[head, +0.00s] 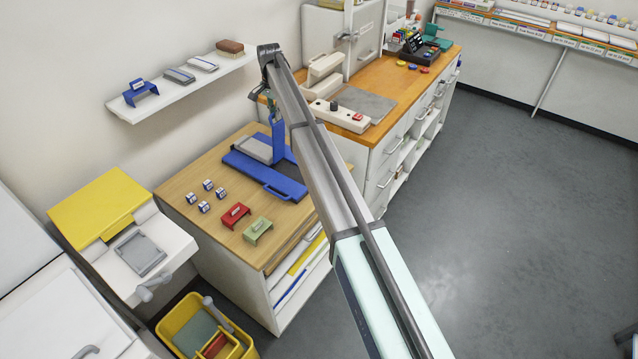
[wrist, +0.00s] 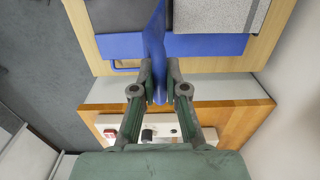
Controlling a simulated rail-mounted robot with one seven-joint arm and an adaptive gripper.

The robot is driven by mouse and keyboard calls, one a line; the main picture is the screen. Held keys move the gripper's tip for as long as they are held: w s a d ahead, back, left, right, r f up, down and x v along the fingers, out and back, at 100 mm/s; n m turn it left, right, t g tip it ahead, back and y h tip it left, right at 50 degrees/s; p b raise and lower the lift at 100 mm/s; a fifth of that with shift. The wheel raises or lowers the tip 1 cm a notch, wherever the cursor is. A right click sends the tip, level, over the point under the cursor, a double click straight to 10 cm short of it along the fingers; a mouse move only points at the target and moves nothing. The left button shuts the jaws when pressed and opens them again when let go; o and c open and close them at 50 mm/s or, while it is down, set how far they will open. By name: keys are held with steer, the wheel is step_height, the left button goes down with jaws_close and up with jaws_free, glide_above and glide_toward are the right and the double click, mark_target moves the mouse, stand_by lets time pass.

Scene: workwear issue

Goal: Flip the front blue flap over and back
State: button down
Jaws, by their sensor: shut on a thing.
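A blue folding board (head: 285,187) lies on the wooden worktop, with a grey pad (head: 252,149) on its left part. One blue flap (head: 277,138) stands roughly upright from the board. My gripper (wrist: 159,70) is shut on this flap (wrist: 153,42), seen nearly edge-on between the fingers in the wrist view. The flat blue board (wrist: 205,46) and a handle loop lie on either side of it there, with a speckled grey pad at the right and a dark panel at the left. In the head view my arm hides part of the worktop behind the board.
A bench (head: 405,103) with a beige machine stands behind. A wall shelf (head: 185,85) hangs at upper left. The floor at right is clear.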

steer(key=shift+s+d+f+b, duration=1.25)
steer(key=shift+s+d+f, duration=2.35)
steer(key=shift+d, duration=1.75)
steer(key=shift+s+d+f+b, duration=0.85)
steer(key=shift+d+f+b, duration=0.1)
steer(key=shift+f, duration=1.15)
steer(key=shift+s+d+f+b, duration=0.85)
steer(key=shift+d+f, duration=0.1)
steer(key=shift+f, duration=1.15)
steer(key=shift+s+d+f+b, duration=0.85)
steer(key=shift+d+f, duration=0.1)
steer(key=shift+f, duration=1.15)
steer(key=c, duration=1.9)
jaws_free()
steer(key=shift+s+d+f+b, duration=0.1)
steer(key=shift+f+b, duration=0.4)
steer(key=shift+f, duration=0.65)
steer(key=shift+s+d+f+b, duration=0.1)
steer(key=shift+f+b, duration=0.35)
steer(key=shift+f, duration=0.65)
steer(key=shift+o, duration=0.6)
steer(key=shift+f, duration=0.35)
steer(key=o, duration=0.4)
steer(key=shift+w+r, duration=0.1)
steer(key=shift+r, duration=0.15)
